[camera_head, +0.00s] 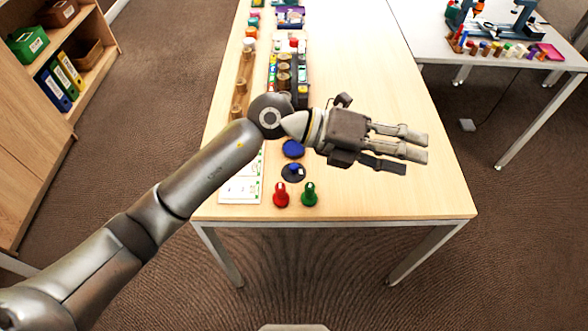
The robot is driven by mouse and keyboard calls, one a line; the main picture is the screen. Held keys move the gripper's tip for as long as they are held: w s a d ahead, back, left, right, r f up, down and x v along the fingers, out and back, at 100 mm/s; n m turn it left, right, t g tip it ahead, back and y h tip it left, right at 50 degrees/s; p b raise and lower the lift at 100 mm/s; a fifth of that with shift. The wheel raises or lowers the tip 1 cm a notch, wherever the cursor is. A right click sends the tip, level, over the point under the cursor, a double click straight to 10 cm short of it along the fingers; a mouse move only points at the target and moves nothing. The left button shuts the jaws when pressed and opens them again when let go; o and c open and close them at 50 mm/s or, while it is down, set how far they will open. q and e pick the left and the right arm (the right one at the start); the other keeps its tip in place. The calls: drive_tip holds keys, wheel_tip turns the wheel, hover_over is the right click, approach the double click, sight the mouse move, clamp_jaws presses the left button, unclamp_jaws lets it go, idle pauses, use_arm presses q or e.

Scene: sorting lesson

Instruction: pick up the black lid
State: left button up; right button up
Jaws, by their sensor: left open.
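A dark round disc, the black lid (290,177), lies flat on the table near its front edge. A small blue piece shows on top of it. My left gripper (424,147) is to the right of the lid and reaches over the table, pointing right. It is open, and nothing shows between its fingers. The lid is not covered by my arm. How high the gripper is above the table is hard to tell. My right gripper is not in view.
A blue disc (293,149) lies just behind the lid. A red piece (281,196) and a green piece (309,195) stand in front of it. A white printed sheet (241,185) lies to the left. Wooden holders with cylinders (284,70) stand behind. The table's right side (370,60) is clear.

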use_arm(q)
drive_tip(key=w+a+f+m+t+y, duration=0.1)
drive_tip(key=w+a+f+y, duration=0.35)
drive_tip(key=f+y, duration=0.3)
drive_tip(key=n+t+y, duration=0.1)
drive_tip(key=t+y, duration=0.1)
drive_tip(key=y, duration=0.5)
hover_over(293, 167)
wheel_tip(293, 167, down, 7)
drive_tip(key=shift+s, duration=0.15)
drive_tip(key=shift+w+d+f+p, duration=0.1)
drive_tip(key=shift+f+p, duration=0.2)
drive_tip(key=shift+f, duration=1.3)
drive_tip(key=shift+w+f+p, duration=0.1)
drive_tip(key=shift+f+p, duration=0.2)
drive_tip(key=shift+f, duration=1.25)
drive_tip(key=c, duration=1)
